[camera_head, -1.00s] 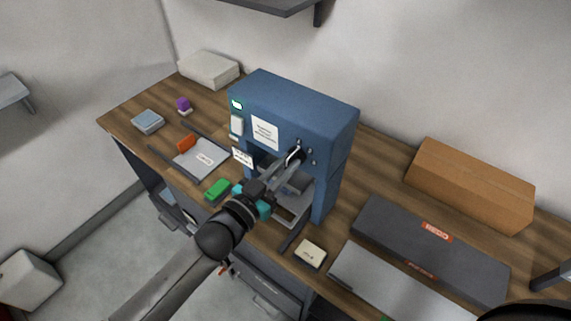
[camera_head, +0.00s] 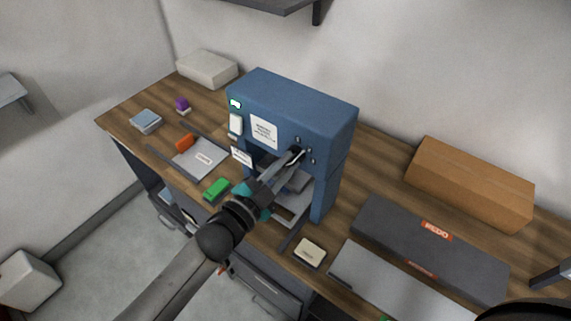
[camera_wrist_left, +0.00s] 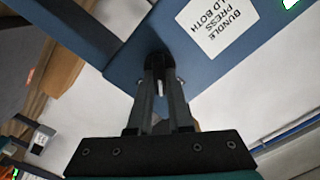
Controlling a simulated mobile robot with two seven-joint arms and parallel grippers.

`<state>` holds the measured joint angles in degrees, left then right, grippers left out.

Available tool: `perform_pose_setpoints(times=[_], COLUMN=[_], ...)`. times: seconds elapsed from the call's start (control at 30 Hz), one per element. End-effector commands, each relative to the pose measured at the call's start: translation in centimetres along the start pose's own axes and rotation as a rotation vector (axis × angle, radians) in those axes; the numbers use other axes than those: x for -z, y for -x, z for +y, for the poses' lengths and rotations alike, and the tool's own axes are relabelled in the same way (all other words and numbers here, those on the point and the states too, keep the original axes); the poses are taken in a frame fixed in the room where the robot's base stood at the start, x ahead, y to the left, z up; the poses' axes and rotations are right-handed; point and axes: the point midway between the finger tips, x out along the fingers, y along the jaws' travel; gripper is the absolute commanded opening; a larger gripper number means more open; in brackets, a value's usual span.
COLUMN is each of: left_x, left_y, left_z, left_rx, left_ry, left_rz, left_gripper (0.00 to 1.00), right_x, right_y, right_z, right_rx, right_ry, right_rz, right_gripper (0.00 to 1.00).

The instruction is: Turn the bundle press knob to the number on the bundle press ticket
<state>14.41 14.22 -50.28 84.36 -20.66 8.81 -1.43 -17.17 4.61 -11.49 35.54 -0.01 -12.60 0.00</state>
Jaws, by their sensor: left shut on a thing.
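The blue bundle press (camera_head: 305,107) stands on the wooden bench. Its black knob (camera_wrist_left: 158,60) is on the front face, among small tick marks. My left gripper (camera_head: 293,158) reaches up to the face and is shut on the knob; the fingers (camera_wrist_left: 160,78) also show in the left wrist view. The fingers hide much of the knob, and I cannot read its setting. A small white card (camera_head: 242,157) at the press's lower left front may be the ticket; its print is too small to read. My right gripper is not in view.
A white label (camera_head: 264,131) reading "BUNDLE PRESS" is on the press face, left of the knob. A green block (camera_head: 217,189) and a cream block (camera_head: 310,253) lie in front. A dark grey box (camera_head: 400,232) and a brown box (camera_head: 470,180) stand at right.

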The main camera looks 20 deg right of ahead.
Motion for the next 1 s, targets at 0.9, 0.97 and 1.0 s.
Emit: perform_pose_setpoints(times=[0.9, 0.97, 1.0], left_x=[-0.02, -0.02, -0.02], left_y=[0.01, 0.01, 0.01], left_z=[0.05, 0.05, 0.05], left_rx=[-0.001, 0.000, 0.000], left_ry=[-0.053, -0.053, -0.053], left_rz=[-0.001, -0.001, 0.000], left_gripper=[0.47, 0.47, 0.47], right_x=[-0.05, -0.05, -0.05], right_y=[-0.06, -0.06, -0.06], right_z=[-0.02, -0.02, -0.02], right_rx=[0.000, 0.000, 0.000], right_ry=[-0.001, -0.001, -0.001], right_rz=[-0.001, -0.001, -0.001], right_gripper=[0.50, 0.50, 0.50])
